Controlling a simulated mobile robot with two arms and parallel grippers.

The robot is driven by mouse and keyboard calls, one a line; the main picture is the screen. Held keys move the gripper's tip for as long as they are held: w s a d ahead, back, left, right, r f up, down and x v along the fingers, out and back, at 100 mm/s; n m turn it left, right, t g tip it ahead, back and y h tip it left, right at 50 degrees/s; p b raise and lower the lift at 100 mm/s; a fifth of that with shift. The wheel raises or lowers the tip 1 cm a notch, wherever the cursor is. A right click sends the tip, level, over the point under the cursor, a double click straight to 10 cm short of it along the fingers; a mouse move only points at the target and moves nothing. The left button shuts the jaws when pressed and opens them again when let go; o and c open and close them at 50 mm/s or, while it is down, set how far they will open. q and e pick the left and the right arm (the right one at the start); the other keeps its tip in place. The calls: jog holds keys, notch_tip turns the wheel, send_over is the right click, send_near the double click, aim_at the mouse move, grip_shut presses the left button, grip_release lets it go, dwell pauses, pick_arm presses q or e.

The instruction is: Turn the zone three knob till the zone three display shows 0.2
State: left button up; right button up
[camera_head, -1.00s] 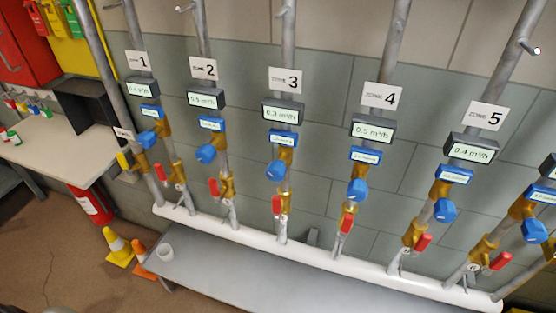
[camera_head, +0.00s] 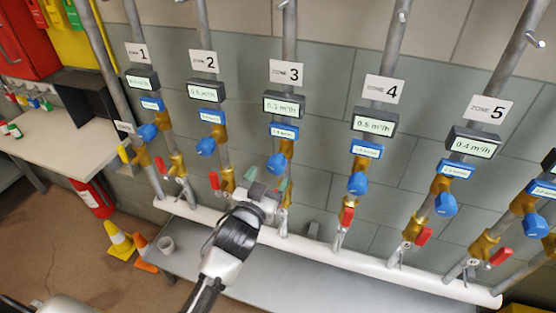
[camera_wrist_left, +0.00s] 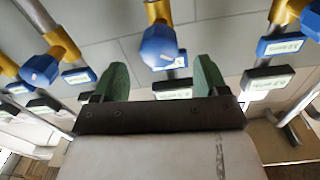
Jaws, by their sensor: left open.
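The zone three knob (camera_head: 276,165) is blue and sits on a brass valve body below the zone three display (camera_head: 284,104), which appears to read 0.3 m³/h. My left gripper (camera_head: 267,179) comes up from below, open, with its green fingertips just under the knob in the head view. In the left wrist view, which is upside down, a blue knob (camera_wrist_left: 160,47) shows beyond and between the two open fingers (camera_wrist_left: 162,76), with no visible contact. The red lever under the zone three knob is hidden behind my gripper. My right gripper is not in view.
Neighbouring knobs for zone two (camera_head: 206,147) and zone four (camera_head: 358,183) stand on either side. Red levers, such as the zone four one (camera_head: 347,216), sit below. A white horizontal pipe (camera_head: 345,258) and a grey bench (camera_head: 300,283) run underneath.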

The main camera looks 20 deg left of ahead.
aim_at(274, 169)
pick_arm(q)
jog(key=w, duration=0.7)
jog(key=shift+d, duration=0.25)
